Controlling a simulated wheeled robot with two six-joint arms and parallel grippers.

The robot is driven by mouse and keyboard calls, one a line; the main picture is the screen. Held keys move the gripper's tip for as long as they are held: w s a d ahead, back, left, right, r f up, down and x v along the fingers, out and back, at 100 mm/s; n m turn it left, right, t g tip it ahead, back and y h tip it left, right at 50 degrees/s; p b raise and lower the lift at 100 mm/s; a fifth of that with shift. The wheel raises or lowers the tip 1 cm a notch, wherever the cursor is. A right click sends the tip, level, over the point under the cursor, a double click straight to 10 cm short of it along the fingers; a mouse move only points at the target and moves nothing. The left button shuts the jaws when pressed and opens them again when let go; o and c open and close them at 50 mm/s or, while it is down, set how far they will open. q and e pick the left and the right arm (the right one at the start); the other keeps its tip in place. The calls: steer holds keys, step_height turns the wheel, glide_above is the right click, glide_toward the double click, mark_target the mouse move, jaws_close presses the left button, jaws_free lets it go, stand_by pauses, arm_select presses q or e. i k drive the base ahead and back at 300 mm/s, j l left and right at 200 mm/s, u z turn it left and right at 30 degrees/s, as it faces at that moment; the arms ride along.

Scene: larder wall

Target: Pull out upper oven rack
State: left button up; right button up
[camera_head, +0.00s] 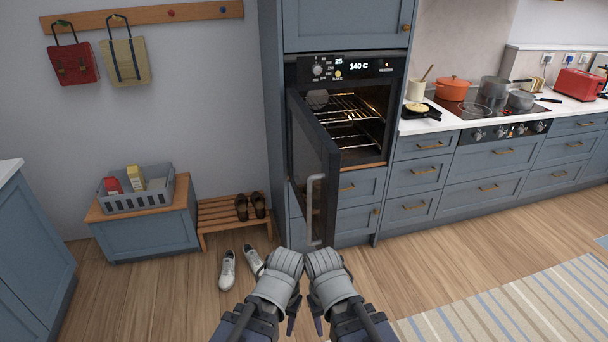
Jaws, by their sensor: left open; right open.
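The oven (350,69) is built into a tall blue cabinet. Its dark door (314,160) is swung open to the left, with a pale vertical handle (314,210). Inside the lit cavity, the upper rack (346,109) sits above a lower rack (352,142); both look pushed in. The door hides part of the cavity's left side. My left gripper (288,262) and my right gripper (325,262) are side by side at the bottom centre, low in front of the oven. Both are open and empty, apart from the door and racks.
A counter with a hob (480,108), an orange pot (452,88) and a pan (421,111) lies to the right. White shoes (228,269), a wooden shoe rack (218,214) and a grey basket (150,200) are at the left. Wooden floor is clear around a striped rug (520,305).

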mark_target(380, 116)
steer(key=i+l, duration=0.4)
steer(key=l, duration=0.15)
steer(key=i+l, duration=0.85)
steer(key=l, duration=0.2)
steer(key=i+l, duration=0.4)
steer(key=l, duration=0.15)
steer(key=i+l, duration=0.4)
steer(key=l, duration=0.15)
steer(key=i+l, duration=0.4)
steer(key=l+u, duration=0.05)
steer(key=l, duration=0.05)
